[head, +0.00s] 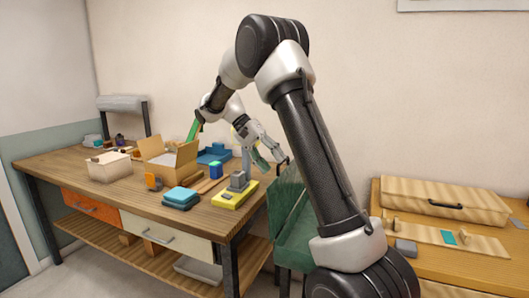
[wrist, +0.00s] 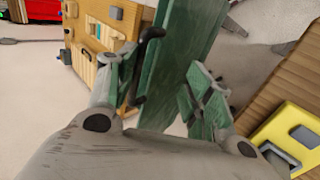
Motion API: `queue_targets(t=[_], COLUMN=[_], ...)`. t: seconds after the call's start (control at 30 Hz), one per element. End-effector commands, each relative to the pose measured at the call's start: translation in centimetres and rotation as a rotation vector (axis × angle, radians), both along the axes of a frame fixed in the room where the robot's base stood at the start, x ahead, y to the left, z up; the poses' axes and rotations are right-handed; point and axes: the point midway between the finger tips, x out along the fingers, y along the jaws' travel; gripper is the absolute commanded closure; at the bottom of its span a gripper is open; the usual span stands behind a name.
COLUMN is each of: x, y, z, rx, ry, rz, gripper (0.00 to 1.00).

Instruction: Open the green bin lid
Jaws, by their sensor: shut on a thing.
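The green bin (head: 294,246) stands between the workbench and the right-hand table, partly hidden behind my arm. Its green lid (head: 286,192) appears tilted up above the body. In the wrist view the lid (wrist: 182,55) is a long green panel running up between my fingers, with a black handle (wrist: 150,37) at its left side. My gripper (head: 268,155) is at the lid's upper edge, by the handle. In the wrist view my gripper (wrist: 166,86) has one finger on each side of the lid and is shut on it; the exact contact is partly hidden.
The wooden workbench (head: 125,197) on the left holds an open cardboard box (head: 170,160), a blue case (head: 181,198) and a yellow tray (head: 234,196) near the bin. The right-hand table holds a wooden box (head: 440,200) and a board (head: 470,242). Floor shows around the bin.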

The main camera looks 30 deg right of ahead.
Motion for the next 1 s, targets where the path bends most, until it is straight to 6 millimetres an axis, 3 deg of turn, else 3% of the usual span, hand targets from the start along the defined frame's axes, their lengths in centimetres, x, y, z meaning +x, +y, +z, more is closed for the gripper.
queue_targets(t=[0.1, 0.5, 0.7, 1.0], x=[1.0, 5.3, 5.9, 5.9], y=[1.0, 4.1, 4.7, 4.6], z=[1.1, 7.4, 8.5, 8.6], rx=[0.005, 0.0, -0.001, -0.002], ry=[0.0, -0.001, 0.0, 0.0], rz=[0.001, 0.002, 0.001, 0.001], gripper=[0.81, 0.81, 0.81, 0.81])
